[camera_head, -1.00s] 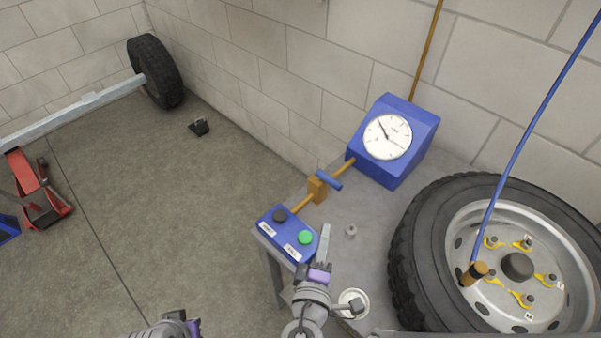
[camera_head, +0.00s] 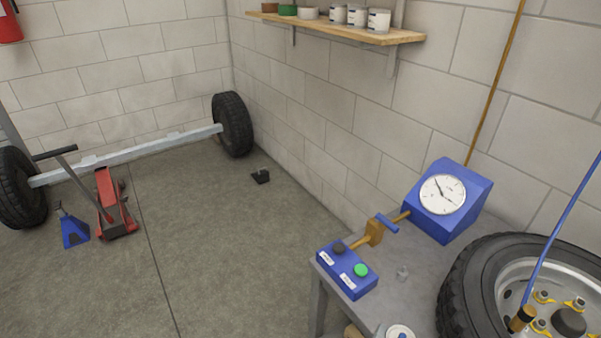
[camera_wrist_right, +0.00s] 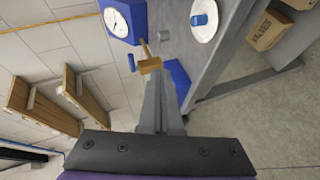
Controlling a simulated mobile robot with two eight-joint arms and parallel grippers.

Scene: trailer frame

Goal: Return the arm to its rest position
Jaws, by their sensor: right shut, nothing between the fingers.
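My right gripper (camera_wrist_right: 160,85) shows in the right wrist view, its two grey fingers together and empty. In that view it points towards the brass valve (camera_wrist_right: 149,66) and the blue control box (camera_wrist_right: 180,80); I cannot tell the gap between them. In the head view neither gripper shows. There the control box (camera_head: 347,272), with a black and a green button, sits at the table's left edge. The blue-handled valve (camera_head: 375,232) joins a pipe to the blue gauge box (camera_head: 448,200).
The grey table (camera_head: 420,286) stands by the block wall. A wheel (camera_head: 470,280) is at the right. A wooden shelf (camera_head: 340,30) with cans hangs above. An axle (camera_head: 130,153), a red jack (camera_head: 113,205) and a blue stand (camera_head: 74,228) are at left.

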